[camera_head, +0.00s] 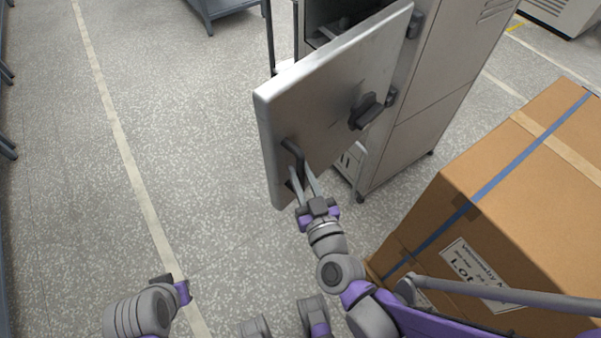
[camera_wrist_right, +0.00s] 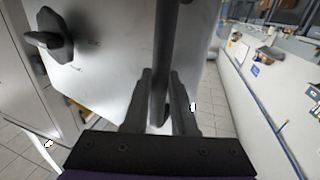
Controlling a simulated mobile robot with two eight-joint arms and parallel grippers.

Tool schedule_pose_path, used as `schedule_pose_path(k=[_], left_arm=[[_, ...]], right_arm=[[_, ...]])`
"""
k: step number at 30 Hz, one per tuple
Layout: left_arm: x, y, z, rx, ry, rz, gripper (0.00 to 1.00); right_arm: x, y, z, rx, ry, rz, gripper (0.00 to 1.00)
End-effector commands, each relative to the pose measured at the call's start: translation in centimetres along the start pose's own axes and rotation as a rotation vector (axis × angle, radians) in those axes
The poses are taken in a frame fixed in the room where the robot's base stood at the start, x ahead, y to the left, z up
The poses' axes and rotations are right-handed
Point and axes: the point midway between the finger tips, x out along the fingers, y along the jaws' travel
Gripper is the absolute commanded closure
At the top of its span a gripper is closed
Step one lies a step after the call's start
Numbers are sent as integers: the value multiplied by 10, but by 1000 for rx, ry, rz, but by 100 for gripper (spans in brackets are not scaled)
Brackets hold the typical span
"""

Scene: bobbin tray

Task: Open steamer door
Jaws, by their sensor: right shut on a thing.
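The steamer door (camera_head: 325,98) is a brushed metal panel that stands swung out from the grey steamer cabinet (camera_head: 432,105), with a dark interior showing behind its top edge. A dark bar handle (camera_head: 291,150) sits near the door's free edge. My right gripper (camera_head: 303,178) is shut on this handle; the right wrist view shows the bar (camera_wrist_right: 163,65) between the two fingers (camera_wrist_right: 160,103). A dark latch (camera_head: 367,112) sticks out from the door near the hinge side. My left gripper (camera_head: 172,285) is low at the left, away from the door, and its fingers cannot be made out.
A large cardboard box (camera_head: 500,190) with blue straps stands to the right, close to my right arm. The speckled floor left of the door is clear, with a pale stripe (camera_head: 127,158) along it. A grey table (camera_head: 222,8) stands at the back.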

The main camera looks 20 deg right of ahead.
Motion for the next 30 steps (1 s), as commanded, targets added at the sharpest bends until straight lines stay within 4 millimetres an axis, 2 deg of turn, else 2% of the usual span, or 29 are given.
schedule_pose_path(k=[9, 10, 14, 15, 30], left_arm=[[0, 0, 0, 0, 0, 0, 100], [0, 0, 0, 0, 0, 0, 100], [0, 0, 0, 0, 0, 0, 100], [0, 0, 0, 0, 0, 0, 100], [0, 0, 0, 0, 0, 0, 100]], right_arm=[[1, 3, -2, 0, 5, 11, 100], [1, 3, -2, 0, 5, 11, 72], [1, 2, -1, 0, 4, 8, 48], [1, 2, -1, 0, 3, 8, 45], [2, 2, 0, -1, 1, 2, 45]])
